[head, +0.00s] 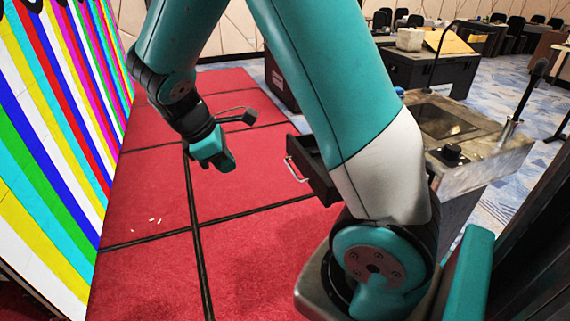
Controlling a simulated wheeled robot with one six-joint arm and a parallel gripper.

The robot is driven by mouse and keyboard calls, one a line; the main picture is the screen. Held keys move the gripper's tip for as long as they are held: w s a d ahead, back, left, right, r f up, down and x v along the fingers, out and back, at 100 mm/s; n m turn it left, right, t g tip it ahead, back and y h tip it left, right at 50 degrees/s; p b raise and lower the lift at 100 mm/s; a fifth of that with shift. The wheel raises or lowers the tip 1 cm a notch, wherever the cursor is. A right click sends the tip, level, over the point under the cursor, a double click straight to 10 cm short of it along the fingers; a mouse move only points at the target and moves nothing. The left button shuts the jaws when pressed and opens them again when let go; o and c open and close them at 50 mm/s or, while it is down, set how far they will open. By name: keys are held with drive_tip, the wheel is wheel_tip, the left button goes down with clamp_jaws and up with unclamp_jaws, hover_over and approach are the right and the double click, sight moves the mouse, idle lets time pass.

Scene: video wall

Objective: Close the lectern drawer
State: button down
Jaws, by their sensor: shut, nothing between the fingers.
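The lectern (490,155) stands at the right with a stone-like top. Its dark drawer (318,177) sticks out to the left, pulled open, with a metal handle (295,170) on its front. My arm passes in front and hides the part where the drawer meets the lectern. My gripper (226,166) is shut and empty. It appears in the picture to the left of the drawer front, apart from the handle, over the red floor.
A video wall (60,130) with coloured stripes runs along the left. Red carpet tiles (150,225) with dark seams leave free room between wall and lectern. A microphone (530,85) rises from the lectern. A black case (430,70) stands behind.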

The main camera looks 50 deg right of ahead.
drive_tip(key=s+d+f+g+h+p, duration=0.1)
drive_tip(key=s+d+f, duration=0.1)
drive_tip(key=d+f, duration=0.3)
drive_tip(key=s+d+f+n+g+h+p, duration=0.1)
drive_tip(key=d+f, duration=0.4)
drive_tip(key=d, duration=0.5)
drive_tip(key=shift+s+p, duration=0.65)
drive_tip(key=shift+s, duration=0.2)
drive_tip(key=shift+d+f, duration=0.1)
drive_tip(key=shift+d, duration=0.05)
